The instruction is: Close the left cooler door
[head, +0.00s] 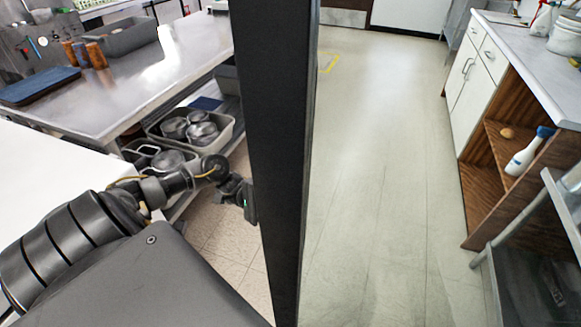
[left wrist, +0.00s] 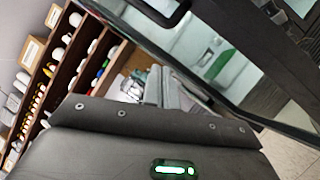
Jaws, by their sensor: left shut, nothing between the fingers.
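The cooler door (head: 277,160) stands open in the head view as a tall dark panel seen nearly edge-on, running from top to bottom through the middle. In the left wrist view its dark frame and glass pane (left wrist: 215,68) slant across the upper right, with a dark handle-like bar at the top. My left gripper (head: 250,203) is at the door's left side, shut and empty, very close to it; I cannot tell if it touches. My right gripper is not in view.
A steel table (head: 150,75) stands at left, with grey bins of pots (head: 228,130) beneath. A white surface (head: 45,170) lies nearer. At right are a wooden cabinet (head: 478,190) and a grey railed frame (head: 490,285). The floor (head: 385,150) between is clear.

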